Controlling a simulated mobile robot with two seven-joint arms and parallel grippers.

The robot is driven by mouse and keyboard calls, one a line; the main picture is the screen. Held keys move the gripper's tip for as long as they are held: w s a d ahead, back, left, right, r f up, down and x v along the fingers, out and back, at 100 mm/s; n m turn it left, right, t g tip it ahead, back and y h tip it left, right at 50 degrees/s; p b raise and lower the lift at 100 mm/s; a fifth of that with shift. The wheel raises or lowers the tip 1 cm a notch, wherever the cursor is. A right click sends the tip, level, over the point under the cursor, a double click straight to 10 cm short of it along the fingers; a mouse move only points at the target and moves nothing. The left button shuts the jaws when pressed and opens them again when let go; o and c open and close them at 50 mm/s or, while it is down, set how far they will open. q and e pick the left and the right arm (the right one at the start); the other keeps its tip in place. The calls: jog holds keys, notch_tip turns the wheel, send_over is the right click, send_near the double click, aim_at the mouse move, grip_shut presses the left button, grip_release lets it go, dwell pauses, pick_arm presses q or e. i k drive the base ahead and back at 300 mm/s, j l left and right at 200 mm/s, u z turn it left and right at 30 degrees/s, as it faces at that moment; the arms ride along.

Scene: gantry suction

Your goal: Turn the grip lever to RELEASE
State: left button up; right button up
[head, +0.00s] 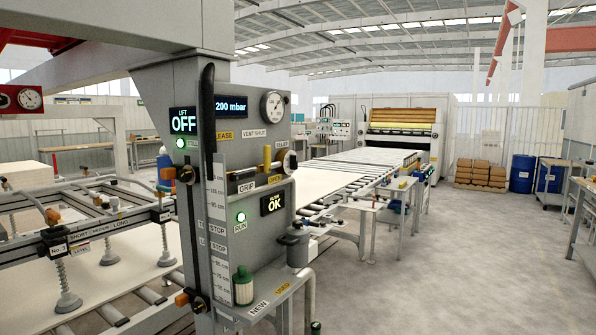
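The grey control column (160,130) stands left of centre with a panel on its right side. A RELEASE label (224,135), its first letters hidden, sits on the upper left of the panel, and a GRIP label (246,187) sits lower. Between them a dark handle with a tan section (244,174) points left, near the GRIP label; I cannot tell for certain that it is the grip lever. A long black upright bar (207,120) runs along the column's edge and covers part of the RELEASE label. Neither of my grippers is in view.
The panel also carries a gauge (273,105), a 200 mbar display (231,106) and a green RUN light (241,217). A suction frame (90,215) hangs over a board at left. A roller conveyor (345,185) runs behind. The floor at right (450,270) is clear.

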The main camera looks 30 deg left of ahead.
aim_at(240, 176)
jog(key=i+l+u, duration=0.15)
jog(key=i, duration=0.5)
jog(key=i+l+u, duration=0.15)
jog(key=i, duration=0.45)
jog(key=i+l+u, duration=0.1)
jog(key=i+u, duration=0.15)
jog(key=u, duration=0.15)
jog(key=i+l+u, duration=0.15)
jog(key=u, duration=0.25)
jog(key=i+l+u, duration=0.25)
jog(key=u, duration=0.2)
jog(key=i+l+u, duration=0.15)
jog(key=l+u, duration=0.25)
jog(key=i+l+u, duration=0.15)
jog(key=u, duration=0.25)
jog(key=l+u, duration=0.5)
jog(key=l, duration=0.25)
jog(key=i+l, duration=0.05)
